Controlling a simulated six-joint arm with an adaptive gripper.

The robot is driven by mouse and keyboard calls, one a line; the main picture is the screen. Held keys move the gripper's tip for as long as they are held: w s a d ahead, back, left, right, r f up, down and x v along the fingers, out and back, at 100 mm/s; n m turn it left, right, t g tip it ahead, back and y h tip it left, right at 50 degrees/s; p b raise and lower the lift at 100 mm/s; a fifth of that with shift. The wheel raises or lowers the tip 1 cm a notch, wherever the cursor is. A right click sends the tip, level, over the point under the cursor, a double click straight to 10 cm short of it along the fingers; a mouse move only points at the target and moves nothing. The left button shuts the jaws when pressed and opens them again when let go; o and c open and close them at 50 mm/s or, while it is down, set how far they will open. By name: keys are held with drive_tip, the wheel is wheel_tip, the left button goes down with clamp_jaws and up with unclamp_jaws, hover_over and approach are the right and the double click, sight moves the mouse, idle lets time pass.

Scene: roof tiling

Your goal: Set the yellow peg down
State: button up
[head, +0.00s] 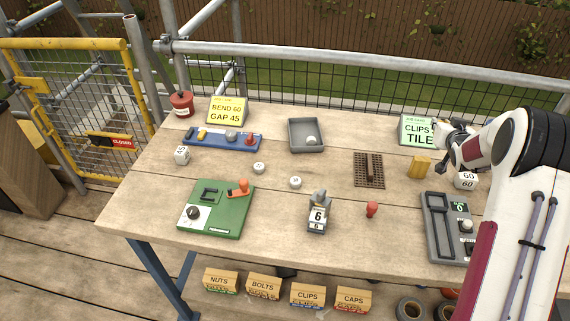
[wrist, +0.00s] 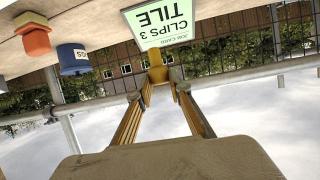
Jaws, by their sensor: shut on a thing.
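My gripper (head: 441,130) is at the right of the bench, in front of the green-edged job card (head: 417,130) reading CLIPS and TILE. In the wrist view my gripper (wrist: 159,88) has its fingertips closed on a small yellow piece, the yellow peg (wrist: 157,73). The fingers cover part of it, and the job card (wrist: 161,22) shows upside down just beyond.
A white cube marked 60 (head: 466,180) and a grey device (head: 447,228) are close by on the right. A mesh fence runs behind.

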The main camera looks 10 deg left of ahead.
drive_tip(key=a+n+g+y, duration=0.1)
drive_tip(key=a+n+y, duration=0.55)
drive_tip(key=a, duration=2.85)
drive_tip(key=s+a+n+g+y, duration=0.1)
drive_tip(key=s+a+n+y, duration=0.1)
drive_tip(key=s+a, duration=0.3)
drive_tip(key=s+a+n+g+y, duration=0.1)
drive_tip(key=s+a, duration=0.4)
drive_tip(key=a, duration=0.9)
drive_tip(key=s+a+n+g+y, duration=0.2)
drive_tip(key=s+a, duration=0.4)
drive_tip(key=a, duration=0.4)
drive_tip(key=shift+a+r+n+g+y, duration=0.2)
drive_tip(key=shift+n+g+y, duration=0.15)
drive_tip(key=shift+n+g, duration=0.3)
drive_tip(key=shift+f, duration=0.1)
drive_tip(key=shift+f, duration=3.05)
drive_tip(key=shift+f, duration=0.1)
drive_tip(key=shift+f, duration=1.75)
